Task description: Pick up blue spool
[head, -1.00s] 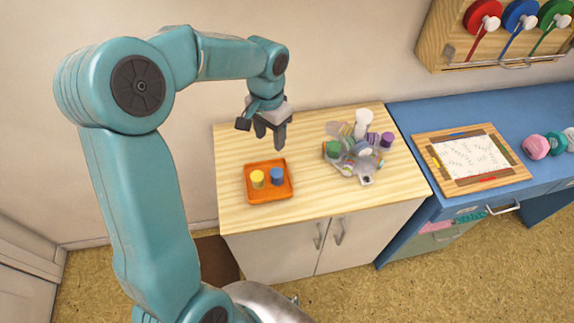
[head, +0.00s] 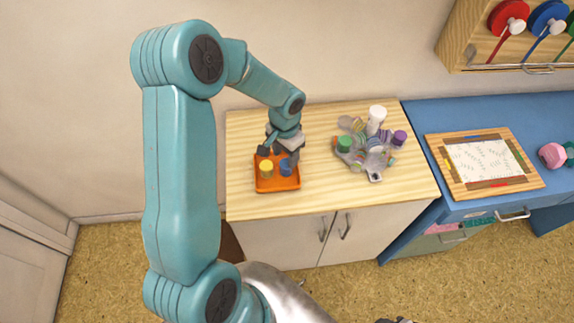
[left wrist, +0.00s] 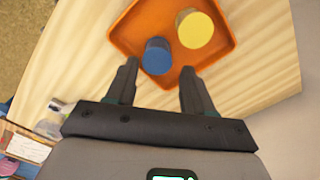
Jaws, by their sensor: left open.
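The blue spool (head: 286,167) stands in the orange tray (head: 277,184), to the right of the yellow spool (head: 266,168). My left gripper (head: 279,153) is open and above the tray, close to the blue spool. In the left wrist view the blue spool (left wrist: 157,57) lies just ahead of and between the two open fingertips (left wrist: 158,75), with the yellow spool (left wrist: 195,29) beyond it. The head view does not clearly show whether a finger touches the spool. My right gripper is not clearly in view.
A grey holder (head: 368,160) with several colored items and a white cylinder stands right of the tray on the wooden cabinet top (head: 240,135). A blue desk (head: 420,115) with a framed sheet (head: 482,158) is farther right. The wood between tray and holder is clear.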

